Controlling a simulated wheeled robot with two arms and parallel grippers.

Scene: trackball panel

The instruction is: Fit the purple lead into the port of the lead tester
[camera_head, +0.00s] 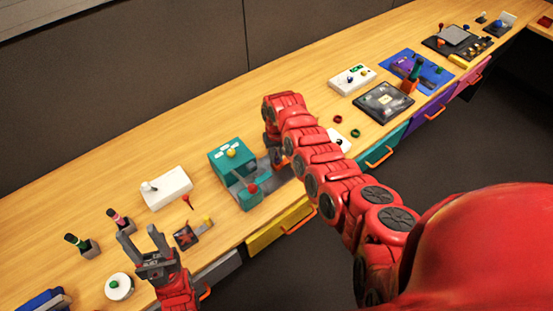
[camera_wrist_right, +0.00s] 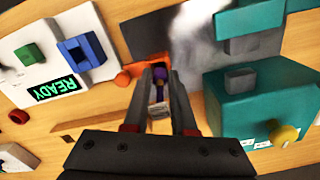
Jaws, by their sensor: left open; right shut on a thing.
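My right gripper (camera_wrist_right: 161,76) is shut on a small purple piece, which I take to be the purple lead (camera_wrist_right: 158,78), held upright between the fingertips in the right wrist view. In the head view my right arm hides the lead. A white panel (camera_wrist_right: 28,83) with a green "READY" display, a green block and a blue block is at the left of the wrist view, apart from the fingers; it looks like the lead tester. I cannot make out its port for certain. My left gripper (camera_head: 141,238) is open and empty at the lower left of the head view.
A teal box (camera_head: 240,172) stands close beside my right gripper; its yellow knob (camera_wrist_right: 283,134) shows in the wrist view. An orange part (camera_wrist_right: 130,74) lies just behind the fingers. A white switch box (camera_head: 167,188) and a red-lever base (camera_head: 188,237) are near my left gripper.

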